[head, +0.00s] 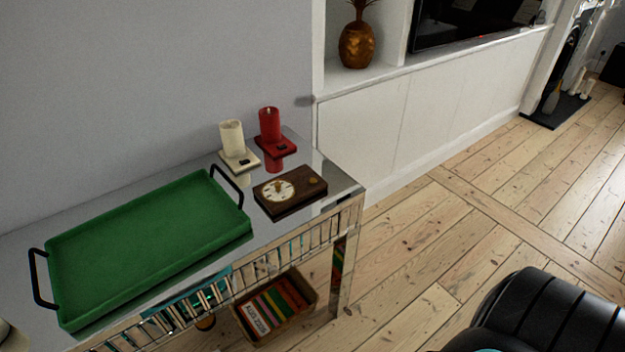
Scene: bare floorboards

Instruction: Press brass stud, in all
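A dark wooden box (289,192) lies on the mirrored console table (340,180) near its right end. A round cream dial (278,190) with a brass-coloured centre is set in the left part of its top. A small brass stud (314,182) sits on the right part of the top. It is too small to tell whether the stud is raised or pressed in. Nothing touches the box from above. Neither of my grippers shows in the head view.
A green tray (150,240) with black handles fills the table's left part. A cream candle (232,138) and a red candle (270,125) stand on small bases behind the box. A crate (300,284) sits below.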

